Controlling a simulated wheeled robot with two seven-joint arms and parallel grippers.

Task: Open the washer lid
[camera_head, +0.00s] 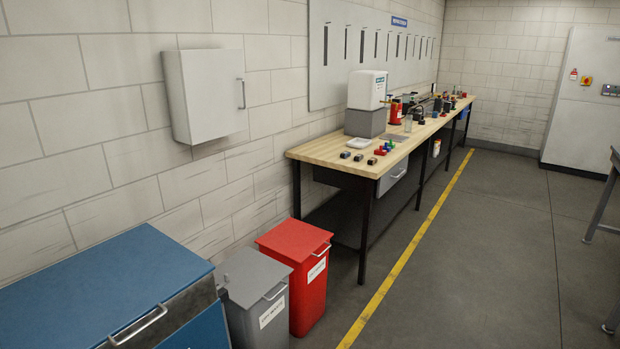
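A blue machine with a flat lid (100,285) stands against the wall at the lower left; it appears to be the washer, though no label on it can be read. The lid looks closed. A pale bar handle (138,326) runs along its front edge. The machine's left side and lower part are cut off by the picture's edge. Neither of my grippers shows in the head view, so their distance from the lid handle cannot be seen.
A grey bin (245,280) and a red bin (295,242) stand close to the blue machine's right. A wooden workbench (325,148) with small items follows along the wall. A white cabinet (205,95) hangs above.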

